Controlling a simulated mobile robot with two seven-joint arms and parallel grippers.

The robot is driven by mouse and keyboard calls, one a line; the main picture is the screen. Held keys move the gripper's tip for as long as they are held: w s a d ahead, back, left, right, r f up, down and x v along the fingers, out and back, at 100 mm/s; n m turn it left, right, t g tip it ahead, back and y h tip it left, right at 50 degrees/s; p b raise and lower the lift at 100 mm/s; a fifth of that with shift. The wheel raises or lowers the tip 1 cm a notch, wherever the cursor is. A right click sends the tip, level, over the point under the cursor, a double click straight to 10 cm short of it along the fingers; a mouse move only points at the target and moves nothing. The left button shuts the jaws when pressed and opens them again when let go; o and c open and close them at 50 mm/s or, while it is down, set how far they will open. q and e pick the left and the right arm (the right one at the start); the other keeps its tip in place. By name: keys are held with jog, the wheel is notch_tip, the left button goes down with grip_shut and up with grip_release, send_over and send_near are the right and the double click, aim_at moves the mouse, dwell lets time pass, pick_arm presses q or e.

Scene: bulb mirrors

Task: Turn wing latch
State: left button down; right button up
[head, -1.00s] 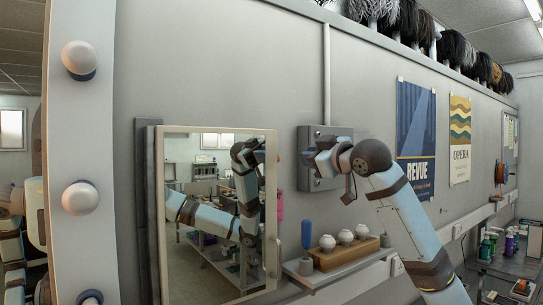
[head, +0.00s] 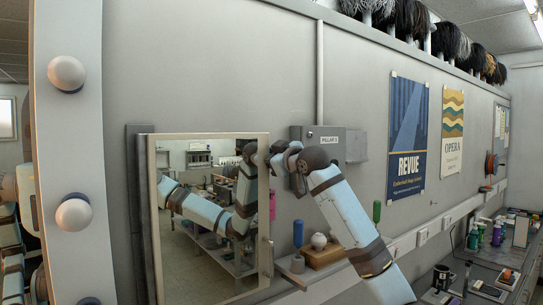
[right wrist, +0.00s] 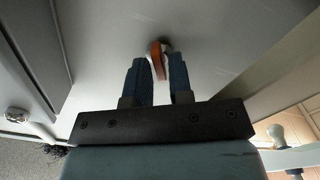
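In the right wrist view an orange-brown wing latch (right wrist: 155,62) stands out from a pale grey surface, tilted slightly. It lies between the blue fingers of my right gripper (right wrist: 160,75). Little gap shows on either side; I cannot tell whether the fingers press on it. In the head view my right gripper (head: 275,158) is beside the mirror's upper right edge, in front of the lower left of a grey wall box (head: 328,138) marked "PILLAR" with a number. The gripper and wrist hide the latch there. My left gripper is not in view.
A framed mirror (head: 263,215) reflects my arm and the room. Below my right arm, a small shelf (head: 298,279) holds a blue-handled tool (head: 298,235) and a wooden block (head: 322,256) with a white knob-like piece (head: 319,241). Large round bulbs (head: 67,73) line the left post.

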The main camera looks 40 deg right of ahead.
grip_shut()
jog(key=m, duration=0.5)
jog(key=shift+s+r+m, duration=0.1)
jog(key=shift+m, duration=0.3)
grip_release()
